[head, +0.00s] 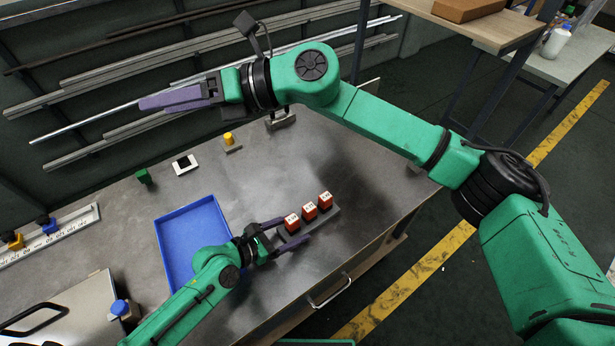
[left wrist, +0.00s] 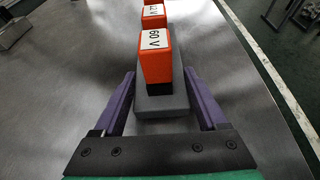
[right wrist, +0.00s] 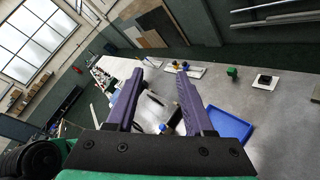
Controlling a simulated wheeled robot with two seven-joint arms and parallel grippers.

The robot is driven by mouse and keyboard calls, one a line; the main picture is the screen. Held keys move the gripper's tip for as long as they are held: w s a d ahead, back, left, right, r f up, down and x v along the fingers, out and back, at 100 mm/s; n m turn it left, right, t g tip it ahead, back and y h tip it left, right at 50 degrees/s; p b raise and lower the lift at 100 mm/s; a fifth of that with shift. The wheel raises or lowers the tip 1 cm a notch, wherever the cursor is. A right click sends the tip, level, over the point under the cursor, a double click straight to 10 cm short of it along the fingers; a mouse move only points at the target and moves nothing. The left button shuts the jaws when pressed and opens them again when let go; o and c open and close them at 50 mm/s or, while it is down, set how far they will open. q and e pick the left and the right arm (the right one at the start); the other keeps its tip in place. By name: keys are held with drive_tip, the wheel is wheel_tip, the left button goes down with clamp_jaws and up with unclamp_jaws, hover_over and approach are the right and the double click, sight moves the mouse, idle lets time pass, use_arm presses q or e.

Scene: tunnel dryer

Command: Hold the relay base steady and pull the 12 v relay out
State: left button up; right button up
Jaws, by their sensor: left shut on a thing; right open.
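The grey relay base (head: 286,234) lies on the metal bench and carries three upright red-orange relays with white tops in a row. The relay nearest my left gripper (head: 293,222) reads 60 V in the left wrist view (left wrist: 157,62). My left gripper (head: 293,231) is shut on the near end of the base, one finger along each side. My right gripper (head: 142,103) is open and empty, high above the bench's back, away from the relays.
An empty blue tray (head: 163,244) lies left of the base. A green block (head: 143,176), a white plate with a black square (head: 185,165) and a yellow knob (head: 229,138) stand behind it. The bench right of the relays is clear up to its edge.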

drive_tip(key=w+d+r+m+t+y, duration=0.2)
drive_tip(key=w+r+m+t+y, duration=0.1)
drive_tip(key=w+r+m+t, duration=0.65)
drive_tip(key=w+d+f+m+t+h, duration=0.25)
drive_tip(key=w+d+m+h, duration=0.2)
drive_tip(key=m, duration=0.55)
drive_tip(key=w+d+f+m+t+h, duration=0.25)
drive_tip(key=w+f+m+h, duration=0.2)
drive_tip(key=m, duration=0.55)
drive_tip(key=m+g+h, duration=0.9)
drive_tip(key=g+h, duration=0.1)
drive_tip(key=g, duration=0.4)
hover_over(308, 206)
wheel_tip(308, 206, down, 23)
drive_tip(key=shift+n, duration=0.25)
wheel_tip(308, 206, down, 12)
drive_tip(key=shift+r, duration=0.2)
clamp_jaws()
